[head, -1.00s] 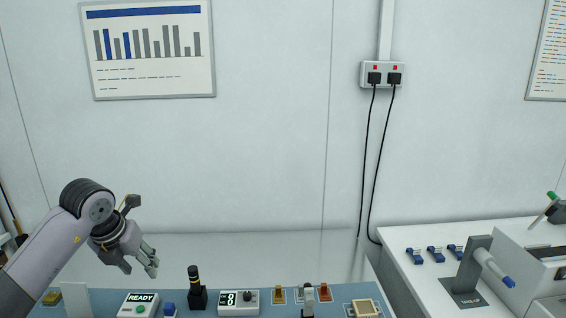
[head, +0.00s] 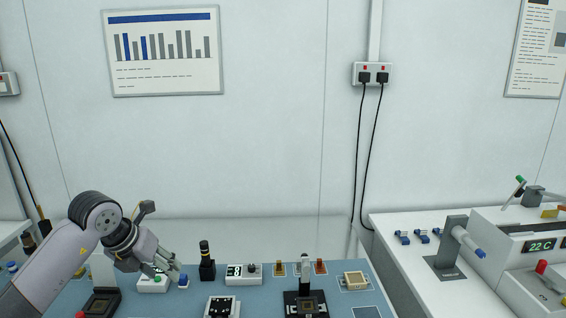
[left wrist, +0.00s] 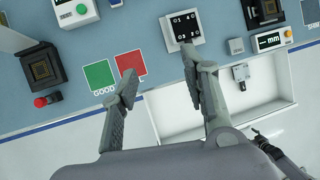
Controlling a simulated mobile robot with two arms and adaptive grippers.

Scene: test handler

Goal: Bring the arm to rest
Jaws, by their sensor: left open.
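My left gripper (head: 168,262) is at the lower left of the head view, above the left part of the blue bench top. In the left wrist view its two fingers (left wrist: 157,75) are spread apart with nothing between them. Beyond the fingertips lie a green square (left wrist: 99,75) and a red square (left wrist: 130,66) on the blue surface, the red one partly covered by a finger. A small plate with a dark dotted face (left wrist: 184,26) lies just past the right finger. My right gripper is in neither view.
A black post (head: 207,262), a box with a digit display (head: 243,273) and a black socket fixture (head: 305,303) stand on the bench. A white side table (head: 400,262) with a lever stand (head: 450,250) is at the right. A red button (left wrist: 41,102) shows in the wrist view.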

